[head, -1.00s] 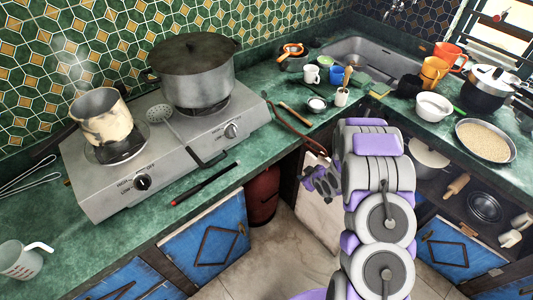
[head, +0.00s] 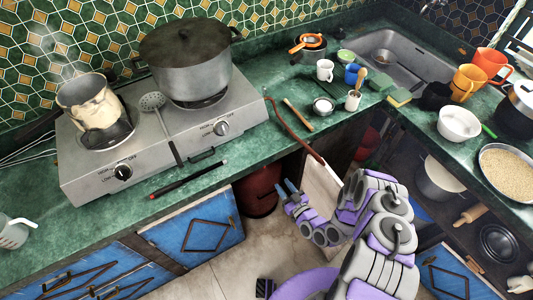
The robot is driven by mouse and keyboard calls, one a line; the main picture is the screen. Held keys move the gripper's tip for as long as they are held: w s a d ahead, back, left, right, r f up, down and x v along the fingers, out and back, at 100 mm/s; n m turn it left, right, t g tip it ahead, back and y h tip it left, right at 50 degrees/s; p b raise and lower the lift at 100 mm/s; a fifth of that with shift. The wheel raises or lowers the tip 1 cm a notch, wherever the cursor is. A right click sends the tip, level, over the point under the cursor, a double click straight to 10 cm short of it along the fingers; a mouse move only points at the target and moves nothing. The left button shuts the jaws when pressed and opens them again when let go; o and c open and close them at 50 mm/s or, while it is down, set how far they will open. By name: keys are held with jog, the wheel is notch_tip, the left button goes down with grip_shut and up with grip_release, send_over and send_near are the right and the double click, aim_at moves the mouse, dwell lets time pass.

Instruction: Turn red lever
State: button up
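I cannot make out a distinct red lever. A dark red gas cylinder (head: 258,193) stands in the opening under the counter, partly hidden by the counter edge and cabinet door. A thin red-brown hose (head: 297,119) runs from the hotplate's right side over the counter edge and down to the right. My gripper (head: 285,186) is low in front of the counter, just right of the cylinder in the picture.
The two-burner hotplate (head: 146,150) holds a large dark-lidded pot (head: 188,75) and a small steaming pot (head: 92,103). A blue cabinet door (head: 195,224) is left of the opening, and a pale panel (head: 322,187) is behind my arm. Tiled floor (head: 270,248) is open below.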

jog(key=b+x, duration=0.1)
jog(key=x, duration=1.1)
jog(key=a+b+x, duration=0.1)
jog(key=x, duration=0.5)
jog(key=shift+s+d+b, duration=0.1)
jog(key=shift+s+b, duration=0.25)
jog(key=shift+d, duration=0.35)
jog(key=shift+a, duration=0.2)
grip_shut()
